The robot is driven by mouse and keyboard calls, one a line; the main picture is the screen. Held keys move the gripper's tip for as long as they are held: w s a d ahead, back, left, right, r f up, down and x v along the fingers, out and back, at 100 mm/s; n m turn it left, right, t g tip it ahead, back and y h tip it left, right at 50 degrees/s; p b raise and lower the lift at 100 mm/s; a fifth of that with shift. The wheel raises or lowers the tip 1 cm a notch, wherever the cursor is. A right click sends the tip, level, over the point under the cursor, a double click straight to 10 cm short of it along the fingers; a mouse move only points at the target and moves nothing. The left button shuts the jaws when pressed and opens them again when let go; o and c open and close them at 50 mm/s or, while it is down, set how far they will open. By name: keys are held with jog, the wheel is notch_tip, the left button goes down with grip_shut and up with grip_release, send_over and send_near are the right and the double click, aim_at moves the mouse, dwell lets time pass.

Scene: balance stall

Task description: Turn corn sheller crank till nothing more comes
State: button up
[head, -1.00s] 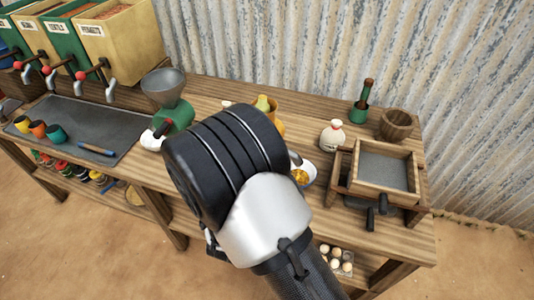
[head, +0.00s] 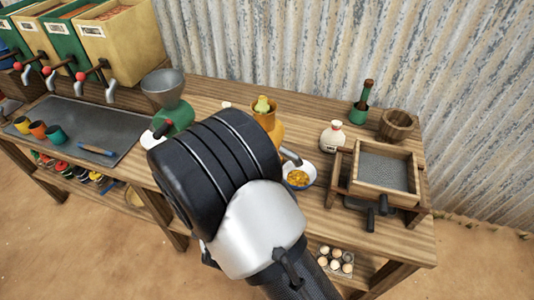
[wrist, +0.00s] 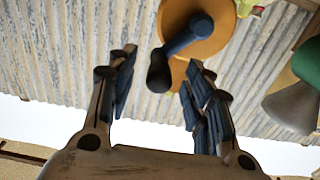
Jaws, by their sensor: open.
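The corn sheller (head: 264,119) is an orange-yellow body on the bench, partly hidden behind my arm in the head view. A pale green-yellow cob (head: 263,104) stands in its top. A grey spout (head: 290,156) points to a white bowl (head: 313,168) holding yellow kernels (head: 298,178). In the wrist view the sheller's round orange face (wrist: 213,40) carries a dark blue-grey crank (wrist: 188,37) with a black handle (wrist: 159,75). My gripper (wrist: 162,62) is open, and the handle appears between its fingers. I cannot tell whether they touch it. The head view hides my fingers.
A green mill with a grey hopper (head: 163,86) stands left of the sheller. Corrugated metal wall (head: 330,50) closes the back.

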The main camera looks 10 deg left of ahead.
jog(key=s, duration=0.6)
jog(key=shift+a, duration=0.2)
jog(key=shift+s, duration=0.1)
jog(key=w+r+g+y, duration=0.1)
jog(key=w, duration=0.1)
jog(key=w+d+r+m+g, duration=0.1)
jog(key=w+g, duration=0.1)
jog(key=w+r+g+y, duration=0.1)
jog(key=w, duration=0.1)
jog(key=shift+w+d+m+y, duration=0.15)
jog(key=shift+d+m+y, duration=0.05)
jog(key=shift+m+y, duration=0.1)
jog(key=s+d+r+n+g+y, duration=0.2)
jog(key=d+r+g+y, duration=0.15)
jog(key=d+r, duration=0.3)
jog(key=s+d+r+g+h, duration=0.3)
jog(key=s+d+g, duration=0.3)
jog(key=s+d, duration=1.3)
jog(key=shift+s+d+r+n+h, duration=0.15)
jog(key=shift+s+d+n+h, duration=0.15)
jog(key=shift+s+h, duration=0.65)
